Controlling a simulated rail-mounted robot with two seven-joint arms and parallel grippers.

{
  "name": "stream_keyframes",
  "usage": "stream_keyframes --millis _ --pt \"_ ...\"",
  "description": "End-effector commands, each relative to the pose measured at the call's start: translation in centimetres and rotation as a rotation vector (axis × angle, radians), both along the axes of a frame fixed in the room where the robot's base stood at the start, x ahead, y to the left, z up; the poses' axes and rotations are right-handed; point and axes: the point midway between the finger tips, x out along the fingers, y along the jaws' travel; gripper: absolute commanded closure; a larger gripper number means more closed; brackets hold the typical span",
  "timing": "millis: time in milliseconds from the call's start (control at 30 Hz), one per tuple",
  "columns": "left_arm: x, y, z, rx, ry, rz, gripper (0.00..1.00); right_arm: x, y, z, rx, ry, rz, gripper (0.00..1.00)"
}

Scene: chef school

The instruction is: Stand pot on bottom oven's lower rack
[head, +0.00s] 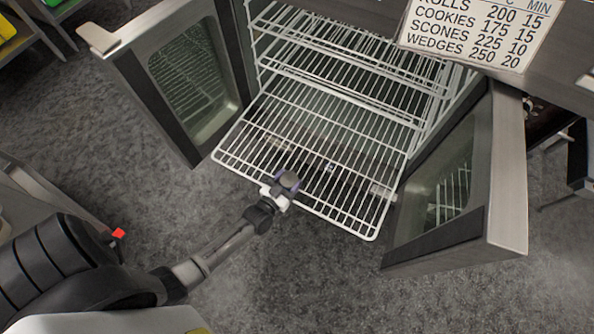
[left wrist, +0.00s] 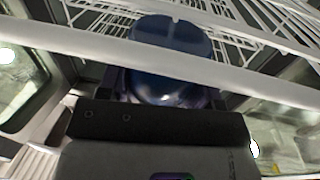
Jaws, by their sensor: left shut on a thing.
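The bottom oven's lower rack (head: 372,214) is a white wire shelf that sticks out of the oven between its open doors. It looks empty. My left gripper (head: 287,182) is at the middle of the rack's front rail and is shut on it. In the left wrist view the white rail (left wrist: 225,72) crosses right in front of a rounded dark blue shape, which seems to be part of the gripper's fingers (left wrist: 172,65). I cannot make out a pot in either view. My right gripper is not in view.
The left oven door (head: 180,140) and the right oven door (head: 510,170) stand open on either side of the rack. More wire racks (head: 335,50) sit above inside. A baking chart (head: 470,30) hangs at top right. The grey floor in front is clear.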

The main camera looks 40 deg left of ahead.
Motion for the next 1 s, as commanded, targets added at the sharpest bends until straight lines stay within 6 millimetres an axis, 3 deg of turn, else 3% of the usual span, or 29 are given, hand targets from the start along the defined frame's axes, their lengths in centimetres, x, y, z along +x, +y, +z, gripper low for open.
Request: stream_keyframes --millis 167,367,467,867,900,1000 --pt "1.4 0.2 0.0 0.001 -0.005 0.000 0.68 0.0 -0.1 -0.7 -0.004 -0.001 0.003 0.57" --pt "4.5 0.5 -0.2 0.000 -0.005 0.000 0.68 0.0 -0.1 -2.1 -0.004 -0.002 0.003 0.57" --pt "4.4 0.5 -0.5 -0.001 -0.003 0.000 0.68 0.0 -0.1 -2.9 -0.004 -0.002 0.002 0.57" --pt "4.4 0.5 -0.4 0.000 -0.002 0.000 0.68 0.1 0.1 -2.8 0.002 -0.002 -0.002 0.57" --pt "4.4 0.5 -0.5 0.000 -0.001 0.000 0.40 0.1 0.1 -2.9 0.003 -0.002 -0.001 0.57" --pt "4.4 0.5 -0.4 0.000 -0.001 0.000 0.30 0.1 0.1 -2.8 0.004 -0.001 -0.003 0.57"
